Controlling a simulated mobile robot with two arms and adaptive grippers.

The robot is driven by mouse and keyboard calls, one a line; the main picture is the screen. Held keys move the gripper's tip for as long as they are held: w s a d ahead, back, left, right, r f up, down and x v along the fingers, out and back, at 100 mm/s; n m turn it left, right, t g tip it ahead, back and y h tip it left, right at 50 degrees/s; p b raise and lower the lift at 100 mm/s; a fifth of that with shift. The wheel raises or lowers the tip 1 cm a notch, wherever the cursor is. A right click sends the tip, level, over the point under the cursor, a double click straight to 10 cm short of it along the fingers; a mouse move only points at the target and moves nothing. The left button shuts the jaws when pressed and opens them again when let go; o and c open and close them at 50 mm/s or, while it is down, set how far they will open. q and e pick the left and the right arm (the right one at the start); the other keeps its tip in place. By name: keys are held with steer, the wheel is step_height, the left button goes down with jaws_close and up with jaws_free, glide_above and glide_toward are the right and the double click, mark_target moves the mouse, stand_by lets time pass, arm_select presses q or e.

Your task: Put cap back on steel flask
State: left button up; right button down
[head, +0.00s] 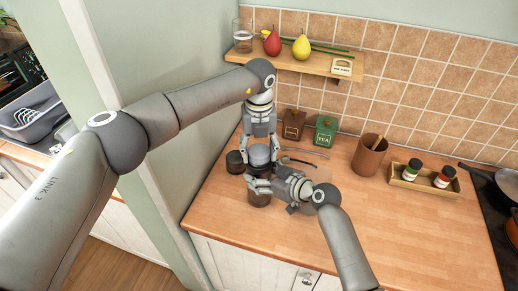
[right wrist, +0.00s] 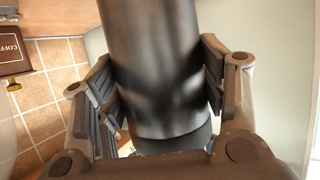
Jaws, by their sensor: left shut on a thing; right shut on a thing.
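The steel flask (head: 259,199) stands upright near the counter's left front, its body dark and shiny. My right gripper (head: 259,186) is shut around its body from the right. In the right wrist view the flask (right wrist: 155,70) fills the space between the fingers (right wrist: 160,90), with a darker band at its lower end. My left gripper (head: 261,147) reaches down from above and is shut on the grey rounded cap (head: 258,154), directly over the flask. Fingers hide the joint, so I cannot tell whether cap and flask touch.
A dark round jar (head: 235,163) stands close left of the flask. Coffee (head: 293,123) and tea (head: 326,130) boxes, a brown utensil pot (head: 369,156) and a spice tray (head: 423,186) stand behind and right. A shelf (head: 300,62) hangs above.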

arm_select(q)
steer(key=m, duration=0.5)
steer(key=shift+m, duration=0.3)
steer(key=m, duration=1)
steer(key=shift+m, duration=0.3)
steer(key=m, duration=0.4)
steer(key=o, duration=1.1)
steer(key=shift+r, duration=2.2)
